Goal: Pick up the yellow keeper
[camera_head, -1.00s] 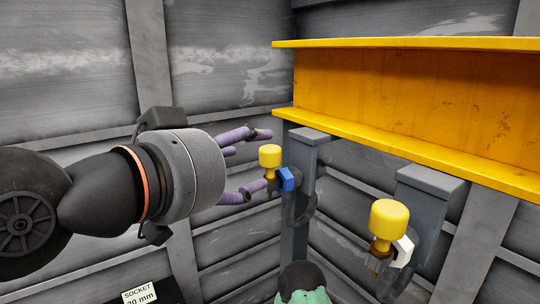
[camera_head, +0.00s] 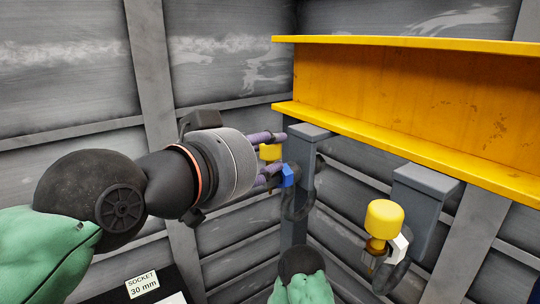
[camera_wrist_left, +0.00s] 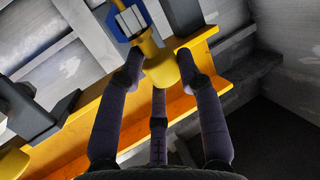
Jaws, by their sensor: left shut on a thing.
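A yellow keeper (camera_head: 270,152) with a rounded cap is at the blue fitting (camera_head: 288,176) on the nearer grey post (camera_head: 308,133). My left gripper (camera_head: 273,157) comes in from the left, and its purple fingers are shut on this keeper. In the left wrist view the keeper (camera_wrist_left: 159,70) is between the fingertips (camera_wrist_left: 160,66), close below the blue ring (camera_wrist_left: 128,20). I cannot tell whether the keeper is still seated in the fitting. A second yellow keeper (camera_head: 384,218) is at a white fitting (camera_head: 400,246) to the right. My right gripper is not in view.
A yellow beam (camera_head: 420,100) runs above the two grey posts, close over the left gripper. Grey panelled walls (camera_head: 230,60) stand behind. A label reading "SOCKET 30 mm" (camera_head: 142,285) is at the lower left.

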